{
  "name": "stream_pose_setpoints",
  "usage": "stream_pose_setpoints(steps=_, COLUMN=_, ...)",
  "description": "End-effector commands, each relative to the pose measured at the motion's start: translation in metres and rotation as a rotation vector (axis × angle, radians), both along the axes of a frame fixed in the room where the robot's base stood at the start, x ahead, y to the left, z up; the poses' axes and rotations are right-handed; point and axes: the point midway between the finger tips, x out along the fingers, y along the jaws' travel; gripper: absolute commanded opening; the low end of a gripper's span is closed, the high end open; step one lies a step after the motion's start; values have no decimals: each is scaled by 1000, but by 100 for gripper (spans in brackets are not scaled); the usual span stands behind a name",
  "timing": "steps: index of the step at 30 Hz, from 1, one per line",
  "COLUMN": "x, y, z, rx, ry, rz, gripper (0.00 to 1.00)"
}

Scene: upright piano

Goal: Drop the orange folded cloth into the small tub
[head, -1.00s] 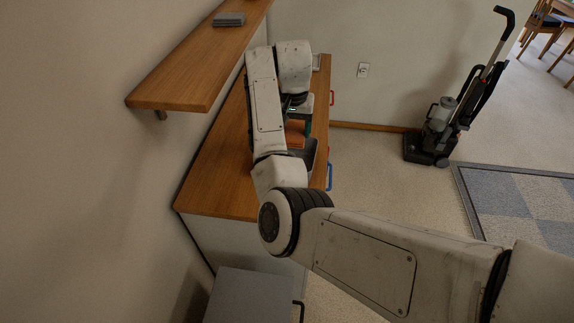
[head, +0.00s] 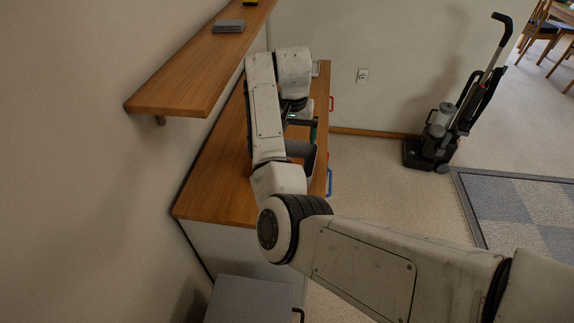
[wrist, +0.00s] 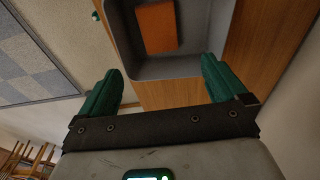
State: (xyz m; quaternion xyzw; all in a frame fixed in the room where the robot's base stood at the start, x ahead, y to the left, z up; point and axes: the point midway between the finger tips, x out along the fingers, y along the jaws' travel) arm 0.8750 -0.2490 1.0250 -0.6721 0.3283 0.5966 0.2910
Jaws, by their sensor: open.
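The orange folded cloth (wrist: 157,27) lies inside the small grey tub (wrist: 172,68) in the wrist view. In the head view the tub (head: 303,149) stands on the wooden counter, partly hidden by my arm. Only a sliver of orange shows there. My gripper (wrist: 161,65) is above the tub's near rim with its green fingers spread apart and nothing between them. In the head view, my arm mostly hides the gripper.
The wooden counter top (head: 215,185) runs along the wall and has bare room at its near end. A wooden shelf (head: 180,85) above it at left carries a grey block (head: 229,26). An upright vacuum cleaner (head: 435,135) stands on the floor at right.

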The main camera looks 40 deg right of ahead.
Motion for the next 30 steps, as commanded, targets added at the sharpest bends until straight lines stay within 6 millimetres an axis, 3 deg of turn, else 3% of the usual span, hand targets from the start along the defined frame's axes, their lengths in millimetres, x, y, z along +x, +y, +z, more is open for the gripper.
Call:
stream_pose_setpoints(steps=15, x=-5, y=9, z=90, rx=1, ry=-4, rz=0, gripper=99)
stream_pose_setpoints(steps=21, x=-7, y=10, z=103, rx=0, ry=-2, rz=0, gripper=99)
stream_pose_setpoints(steps=30, x=-7, y=10, z=103, rx=0, ry=-1, rz=0, gripper=99)
